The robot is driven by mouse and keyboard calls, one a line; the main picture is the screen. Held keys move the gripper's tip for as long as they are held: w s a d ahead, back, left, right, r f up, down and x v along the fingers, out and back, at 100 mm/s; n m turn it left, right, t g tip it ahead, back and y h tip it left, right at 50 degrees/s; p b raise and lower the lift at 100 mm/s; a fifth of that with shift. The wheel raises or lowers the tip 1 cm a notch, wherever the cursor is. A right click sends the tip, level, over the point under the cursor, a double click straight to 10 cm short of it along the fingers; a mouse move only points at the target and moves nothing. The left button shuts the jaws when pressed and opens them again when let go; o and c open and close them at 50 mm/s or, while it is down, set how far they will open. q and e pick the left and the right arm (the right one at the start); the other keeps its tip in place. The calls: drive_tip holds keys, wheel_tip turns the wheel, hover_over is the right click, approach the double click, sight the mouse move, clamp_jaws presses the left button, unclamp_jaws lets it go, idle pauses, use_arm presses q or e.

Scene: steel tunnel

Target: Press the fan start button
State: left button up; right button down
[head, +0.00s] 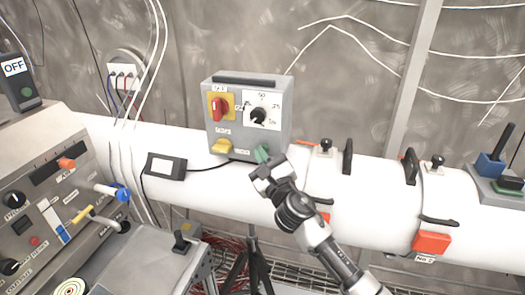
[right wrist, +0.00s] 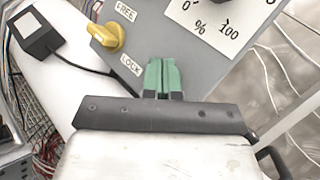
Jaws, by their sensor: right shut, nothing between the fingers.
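The grey control box (head: 215,140) stands in front of the white pipe. It carries a red switch (head: 217,108) on a yellow plate, a percent dial (head: 258,115) and a yellow knob (head: 221,146) marked FREE and LOCK. My right gripper (head: 262,153) is at the box's lower right front, its green fingertips shut together and empty. In the right wrist view the right gripper (right wrist: 162,63) overlaps the panel right of the yellow knob (right wrist: 106,36). I cannot make out a separate start button; the fingertips may hide it. Contact cannot be told. My left gripper is not in view.
A console (head: 50,190) with knobs and levers stands at the left. A small black-framed display (head: 165,166) sits on the white pipe (head: 345,190). Clamps with red blocks (head: 431,242) are on the pipe at right. A cable runs from the display towards the box.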

drive_tip(key=shift+s+a, duration=0.15)
drive_tip(key=shift+s, duration=0.35)
drive_tip(key=s+a+p, duration=0.2)
drive_tip(key=s, duration=0.3)
drive_tip(key=shift+s+p, duration=0.35)
idle(0.4)
